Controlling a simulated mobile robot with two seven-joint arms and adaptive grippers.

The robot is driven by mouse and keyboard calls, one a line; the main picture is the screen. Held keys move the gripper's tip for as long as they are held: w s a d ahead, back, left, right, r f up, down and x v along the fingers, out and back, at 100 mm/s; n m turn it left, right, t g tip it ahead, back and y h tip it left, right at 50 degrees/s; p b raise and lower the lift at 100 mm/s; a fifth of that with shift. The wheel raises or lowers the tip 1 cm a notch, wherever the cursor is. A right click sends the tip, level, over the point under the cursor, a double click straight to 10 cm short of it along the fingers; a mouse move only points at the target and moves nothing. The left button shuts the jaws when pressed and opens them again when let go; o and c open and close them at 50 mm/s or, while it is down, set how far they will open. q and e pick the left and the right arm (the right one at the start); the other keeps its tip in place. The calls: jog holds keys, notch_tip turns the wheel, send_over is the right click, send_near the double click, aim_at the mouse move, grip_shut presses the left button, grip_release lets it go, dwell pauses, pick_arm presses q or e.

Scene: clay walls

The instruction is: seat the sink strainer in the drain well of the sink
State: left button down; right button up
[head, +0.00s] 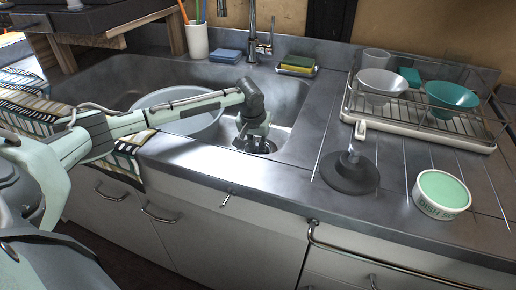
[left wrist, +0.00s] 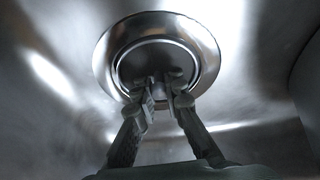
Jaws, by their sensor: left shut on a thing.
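My left gripper (head: 252,144) reaches down into the steel sink (head: 292,93) from the left, with its fingertips at the round drain well (head: 269,146). In the left wrist view the fingers (left wrist: 166,95) are close together, shut on the sink strainer (left wrist: 150,64). The strainer shows as a dark round piece inside the drain's bright metal rim (left wrist: 207,55). The fingers hide its near part. I cannot tell whether it rests on the bottom of the well or is held slightly above it. My right gripper is not in view.
A grey basin (head: 192,120) stands in the sink under my left arm. A dark round-based item with an upright handle (head: 348,172), a green-topped tub (head: 440,193) and a dish rack (head: 415,123) stand on the counter right. Sponges (head: 297,64) and the tap (head: 252,40) are behind.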

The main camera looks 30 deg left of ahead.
aim_at(257, 144)
pick_arm(q)
jog(key=shift+f, duration=0.1)
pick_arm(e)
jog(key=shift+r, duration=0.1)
pick_arm(q)
jog(key=c, duration=1.6)
grip_release()
jog(key=shift+f, duration=0.1)
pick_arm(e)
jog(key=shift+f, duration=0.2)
pick_arm(q)
jog(key=v, duration=0.4)
jog(key=shift+r, duration=0.45)
jog(key=v, duration=0.7)
jog(key=shift+r+p, duration=0.2)
jog(key=shift+p, duration=0.2)
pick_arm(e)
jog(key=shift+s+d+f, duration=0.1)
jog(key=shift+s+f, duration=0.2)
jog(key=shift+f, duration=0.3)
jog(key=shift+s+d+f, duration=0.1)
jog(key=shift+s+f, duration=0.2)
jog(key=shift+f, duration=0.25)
pick_arm(q)
jog(key=shift+s, duration=0.15)
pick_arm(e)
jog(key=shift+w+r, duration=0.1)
